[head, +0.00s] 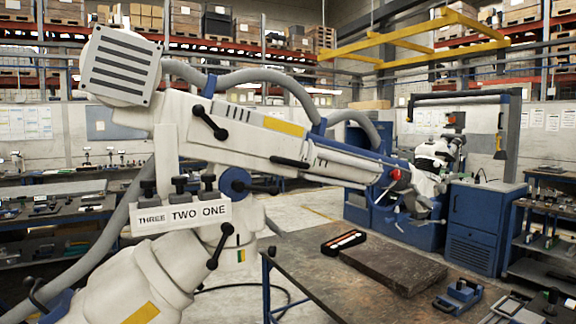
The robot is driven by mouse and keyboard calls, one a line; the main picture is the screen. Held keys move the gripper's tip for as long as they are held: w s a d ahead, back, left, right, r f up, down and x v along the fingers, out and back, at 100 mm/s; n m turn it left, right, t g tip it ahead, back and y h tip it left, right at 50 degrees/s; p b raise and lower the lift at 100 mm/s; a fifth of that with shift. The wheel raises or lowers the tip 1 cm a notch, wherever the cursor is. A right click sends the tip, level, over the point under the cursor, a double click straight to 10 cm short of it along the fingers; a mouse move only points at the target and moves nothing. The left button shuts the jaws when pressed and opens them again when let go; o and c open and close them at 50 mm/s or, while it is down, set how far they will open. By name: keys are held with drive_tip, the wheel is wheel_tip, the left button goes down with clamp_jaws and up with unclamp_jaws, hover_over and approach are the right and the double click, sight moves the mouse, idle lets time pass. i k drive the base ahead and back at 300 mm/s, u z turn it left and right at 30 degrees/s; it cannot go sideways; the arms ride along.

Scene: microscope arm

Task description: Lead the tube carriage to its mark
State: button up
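A large white jointed arm (190,120) crosses the view from lower left to right, with black lever handles and grey hoses. A sign reading THREE TWO ONE (182,215) sits on it under several dark knobs. A slim rail section (340,160) runs along its lower right part, with a blue collar (320,128) and a yellow patch (284,126). A red knob (397,174) shows at its far end, by a white and black head (432,160). I cannot tell which part is the tube carriage, and no mark is clear. I do not make out my gripper.
A workbench (330,285) at lower right holds a black tray (344,242) with small items, a dark slab (392,262) and a blue fixture (459,297). A blue machine (484,222) stands behind. Floor shows between the benches.

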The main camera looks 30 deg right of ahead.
sight(247, 146)
drive_tip(key=z, duration=0.05)
drive_tip(key=i, duration=1)
drive_tip(key=u, duration=0.05)
